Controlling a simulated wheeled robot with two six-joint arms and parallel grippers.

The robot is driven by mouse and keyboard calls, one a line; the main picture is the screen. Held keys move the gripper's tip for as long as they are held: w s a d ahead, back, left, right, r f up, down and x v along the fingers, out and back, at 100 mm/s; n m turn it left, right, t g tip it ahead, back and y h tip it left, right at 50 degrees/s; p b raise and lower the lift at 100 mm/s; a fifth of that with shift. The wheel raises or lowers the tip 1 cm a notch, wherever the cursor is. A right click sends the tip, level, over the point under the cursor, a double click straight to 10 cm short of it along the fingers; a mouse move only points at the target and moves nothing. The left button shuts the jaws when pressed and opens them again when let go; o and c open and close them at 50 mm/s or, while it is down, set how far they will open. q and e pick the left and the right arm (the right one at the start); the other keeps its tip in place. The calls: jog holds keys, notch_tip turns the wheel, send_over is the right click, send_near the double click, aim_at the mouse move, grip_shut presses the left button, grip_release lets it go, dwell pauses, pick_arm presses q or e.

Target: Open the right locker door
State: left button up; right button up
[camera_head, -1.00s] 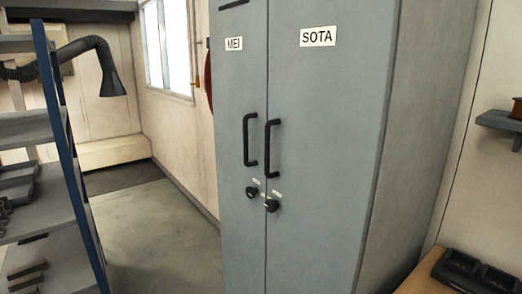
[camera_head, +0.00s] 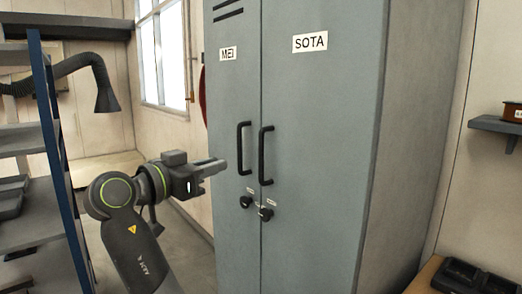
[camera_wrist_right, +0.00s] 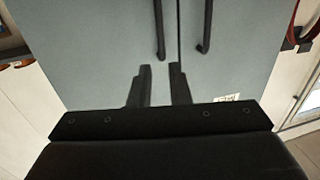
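The right locker door (camera_head: 318,150), labelled SOTA, is shut flush beside the left door (camera_head: 232,90), labelled MEI. The right door's black bar handle (camera_head: 265,155) stands upright near the centre seam. My right gripper (camera_head: 222,169) is left of both handles in the head view, apart from the right door's handle. In the wrist view, which appears turned over, the right gripper's fingers (camera_wrist_right: 159,68) are open with nothing between them. The right door's handle (camera_wrist_right: 159,30) shows beyond the gap, roughly in line with it. My left gripper is not in view.
The left door's handle (camera_head: 241,148) is close beside the right one. Black locks (camera_head: 265,213) sit below the handles. A shelf rack (camera_head: 50,130) stands at left. A bench (camera_head: 425,278) and small wall shelf (camera_head: 500,124) are at right.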

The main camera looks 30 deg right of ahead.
aim_at(260, 150)
jog(key=p+x, duration=0.4)
jog(key=x, duration=1.1)
jog(key=shift+w+d+f, duration=0.1)
jog(key=shift+w+d, duration=0.05)
jog(key=shift+d, duration=0.3)
grip_shut()
